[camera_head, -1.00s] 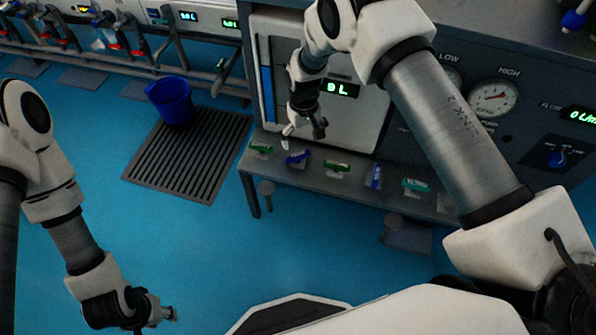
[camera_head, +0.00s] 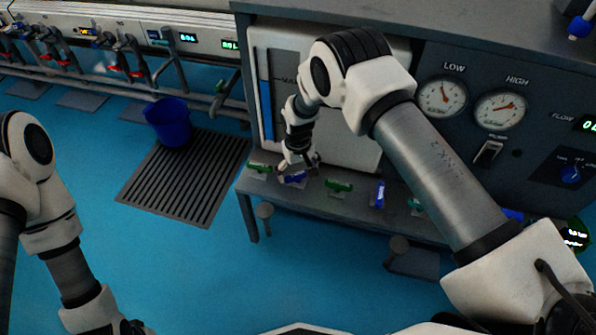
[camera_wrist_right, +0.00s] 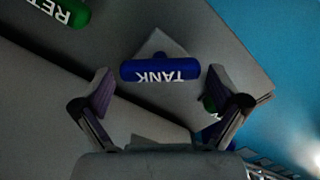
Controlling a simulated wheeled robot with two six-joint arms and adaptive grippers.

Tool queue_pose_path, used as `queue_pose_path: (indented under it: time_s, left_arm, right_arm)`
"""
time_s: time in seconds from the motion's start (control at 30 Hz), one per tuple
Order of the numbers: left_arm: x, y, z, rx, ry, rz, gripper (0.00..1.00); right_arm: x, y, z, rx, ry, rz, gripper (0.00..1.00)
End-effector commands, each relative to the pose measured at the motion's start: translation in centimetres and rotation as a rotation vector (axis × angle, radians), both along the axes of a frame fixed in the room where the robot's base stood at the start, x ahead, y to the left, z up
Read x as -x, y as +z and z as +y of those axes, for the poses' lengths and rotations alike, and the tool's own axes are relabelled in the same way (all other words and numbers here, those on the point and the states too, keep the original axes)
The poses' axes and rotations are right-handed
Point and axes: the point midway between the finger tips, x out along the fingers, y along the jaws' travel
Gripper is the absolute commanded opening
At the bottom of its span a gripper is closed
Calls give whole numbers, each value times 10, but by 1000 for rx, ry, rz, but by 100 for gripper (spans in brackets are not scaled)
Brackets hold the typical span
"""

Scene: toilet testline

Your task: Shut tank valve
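The tank valve handle (camera_wrist_right: 160,70) is blue with white TANK lettering, upside down in the right wrist view. It lies crosswise just ahead of the fingertips. In the head view the same blue handle (camera_head: 297,179) sits on the low shelf, partly hidden by my gripper. My right gripper (camera_head: 300,170) is right at it; its two fingers (camera_wrist_right: 160,92) are spread wide in the wrist view, one near each end of the handle, with gaps and nothing clamped. My left gripper (camera_head: 132,327) is at the bottom left edge, mostly cut off.
On the same shelf are a green handle (camera_head: 260,167) to the left, another green one (camera_head: 338,186) and a blue one (camera_head: 377,193) to the right. A green RET handle (camera_wrist_right: 62,12) shows in the wrist view. A blue bucket (camera_head: 168,122) stands by the floor grate (camera_head: 190,175).

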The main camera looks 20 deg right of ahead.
Motion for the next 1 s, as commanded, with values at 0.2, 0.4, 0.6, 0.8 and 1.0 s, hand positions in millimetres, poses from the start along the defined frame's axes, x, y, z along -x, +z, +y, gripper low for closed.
queue_pose_path:
  time_s: [0.2,0.4,0.6,0.8,1.0]
  left_arm:
    - [0,0,0,0,0,0,40]
    - [0,0,0,0,0,0,40]
    - [0,0,0,0,0,0,40]
    - [0,1,0,0,0,0,40]
    - [0,1,0,0,0,0,40]
  right_arm:
    - [0,0,0,0,0,1,52]
    - [0,0,0,0,-1,1,52]
    - [1,0,0,0,-28,2,52]
    - [1,0,0,0,-114,2,53]
    - [1,0,0,0,-259,2,53]
